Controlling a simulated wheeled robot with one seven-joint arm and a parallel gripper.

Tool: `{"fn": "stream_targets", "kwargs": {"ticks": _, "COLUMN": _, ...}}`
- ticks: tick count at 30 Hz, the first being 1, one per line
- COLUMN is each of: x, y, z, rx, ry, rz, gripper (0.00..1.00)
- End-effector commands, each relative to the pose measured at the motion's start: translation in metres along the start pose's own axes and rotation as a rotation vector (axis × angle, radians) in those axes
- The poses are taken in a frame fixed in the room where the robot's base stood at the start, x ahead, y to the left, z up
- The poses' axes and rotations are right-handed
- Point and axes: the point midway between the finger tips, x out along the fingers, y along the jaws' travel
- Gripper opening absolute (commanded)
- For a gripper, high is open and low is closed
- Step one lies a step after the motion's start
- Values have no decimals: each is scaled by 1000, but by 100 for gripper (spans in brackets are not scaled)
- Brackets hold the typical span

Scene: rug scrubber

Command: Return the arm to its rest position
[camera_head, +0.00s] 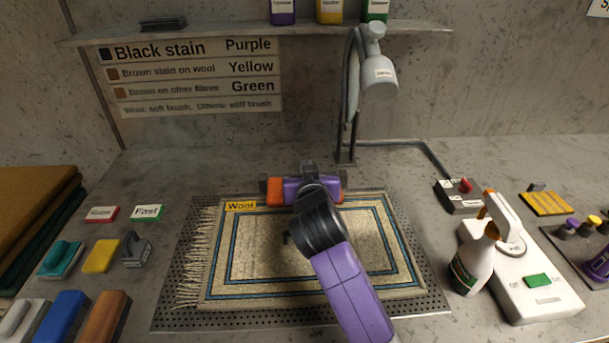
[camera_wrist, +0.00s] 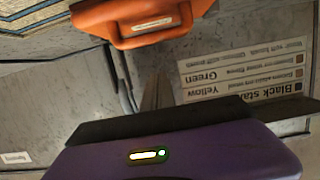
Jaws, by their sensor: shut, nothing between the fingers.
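My purple and black arm reaches from the bottom of the head view over the rug. My gripper (camera_head: 303,190), with orange and purple housing, is above the rug's far edge. It is shut and empty. The beige rug (camera_head: 250,250) with blue border lines lies on a dark perforated mat (camera_head: 174,317). It has a yellow Wool tag (camera_head: 241,206), and a small dark mark (camera_head: 286,238) shows beside my arm. My arm hides part of the rug. In the wrist view, orange and purple parts of my gripper fill the top and bottom.
A grey lamp-like head (camera_head: 379,74) on a stand rises behind the rug. A white spray bottle (camera_head: 473,262) and white device (camera_head: 535,290) stand right. Brushes, including a blue one (camera_head: 60,316), and a yellow sponge (camera_head: 101,256) lie left. A shelf (camera_head: 220,36) runs above.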

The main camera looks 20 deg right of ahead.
Motion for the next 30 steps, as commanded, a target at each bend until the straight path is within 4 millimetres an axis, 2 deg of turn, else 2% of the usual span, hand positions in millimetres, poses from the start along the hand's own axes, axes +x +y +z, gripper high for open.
{"fn": "stream_targets", "kwargs": {"ticks": 1, "x": -14, "y": -2, "z": 15, "rx": -1, "ry": -5, "rz": -4, "gripper": 0}}
{"fn": "stream_targets", "kwargs": {"ticks": 9, "x": -64, "y": -2, "z": 33, "rx": 0, "ry": 0, "rz": -3, "gripper": 0}}
{"fn": "stream_targets", "kwargs": {"ticks": 15, "x": -84, "y": -1, "z": 40, "rx": -1, "ry": 2, "rz": -2, "gripper": 0}}
{"fn": "stream_targets", "kwargs": {"ticks": 20, "x": -89, "y": -1, "z": 40, "rx": 0, "ry": 4, "rz": -1, "gripper": 0}}
{"fn": "stream_targets", "kwargs": {"ticks": 25, "x": -89, "y": -6, "z": 32, "rx": -30, "ry": 37, "rz": -22, "gripper": 0}}
{"fn": "stream_targets", "kwargs": {"ticks": 30, "x": -100, "y": -25, "z": 0, "rx": -58, "ry": 168, "rz": -120, "gripper": 0}}
